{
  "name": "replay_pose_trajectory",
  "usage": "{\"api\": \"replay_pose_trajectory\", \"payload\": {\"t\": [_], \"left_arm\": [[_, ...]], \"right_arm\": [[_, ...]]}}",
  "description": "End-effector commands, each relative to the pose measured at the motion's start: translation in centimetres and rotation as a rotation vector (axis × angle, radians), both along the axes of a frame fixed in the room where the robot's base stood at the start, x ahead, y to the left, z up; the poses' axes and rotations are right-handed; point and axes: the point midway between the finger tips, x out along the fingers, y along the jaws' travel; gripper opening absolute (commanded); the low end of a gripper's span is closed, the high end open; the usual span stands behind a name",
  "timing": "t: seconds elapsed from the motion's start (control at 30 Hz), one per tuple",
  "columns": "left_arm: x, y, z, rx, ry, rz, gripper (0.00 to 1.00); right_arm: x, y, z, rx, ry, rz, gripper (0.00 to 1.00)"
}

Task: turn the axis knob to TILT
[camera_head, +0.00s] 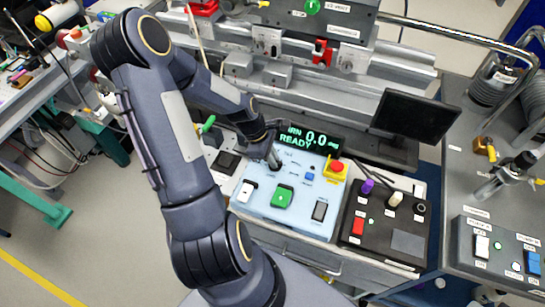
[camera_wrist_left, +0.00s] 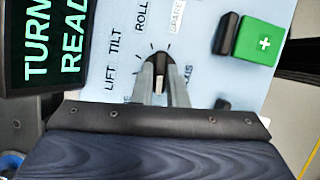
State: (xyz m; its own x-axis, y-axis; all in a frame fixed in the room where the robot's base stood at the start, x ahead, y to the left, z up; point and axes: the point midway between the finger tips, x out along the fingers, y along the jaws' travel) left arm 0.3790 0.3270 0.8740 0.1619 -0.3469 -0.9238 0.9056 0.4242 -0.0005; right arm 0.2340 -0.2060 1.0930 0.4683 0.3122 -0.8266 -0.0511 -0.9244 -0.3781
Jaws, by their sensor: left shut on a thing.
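The axis knob (camera_wrist_left: 160,64) is a small black knob on the pale blue control panel (camera_wrist_left: 108,90). Labels LIFT, TILT and ROLL stand around it in the left wrist view. My left gripper (camera_wrist_left: 161,80) has one finger on each side of the knob and is shut on it. A pale strip shows on the knob between the fingers; I cannot tell for sure which label it points to. In the head view my left gripper (camera_head: 274,160) reaches down to the back left of the blue panel (camera_head: 262,208), hiding the knob. My right gripper is not in view.
A display (camera_head: 310,139) behind the panel reads "TURN READY" and 0.0. The panel also carries a green button (camera_head: 283,195), a white switch (camera_head: 247,190) and a red stop button (camera_head: 337,166). A black control box (camera_head: 385,232) and a dark monitor (camera_head: 414,116) stand to the right.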

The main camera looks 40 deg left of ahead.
Motion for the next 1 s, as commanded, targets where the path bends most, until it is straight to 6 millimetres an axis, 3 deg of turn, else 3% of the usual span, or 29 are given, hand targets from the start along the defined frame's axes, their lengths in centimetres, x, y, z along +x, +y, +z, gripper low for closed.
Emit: {"api": "replay_pose_trajectory", "payload": {"t": [0.27,1.0], "left_arm": [[0.3,0.1,0.1,0.002,-0.003,-0.175,0.0],[0.9,0.0,0.0,0.003,-0.002,-0.875,0.0]], "right_arm": [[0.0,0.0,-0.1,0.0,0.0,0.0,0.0],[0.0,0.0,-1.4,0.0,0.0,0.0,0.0]]}}
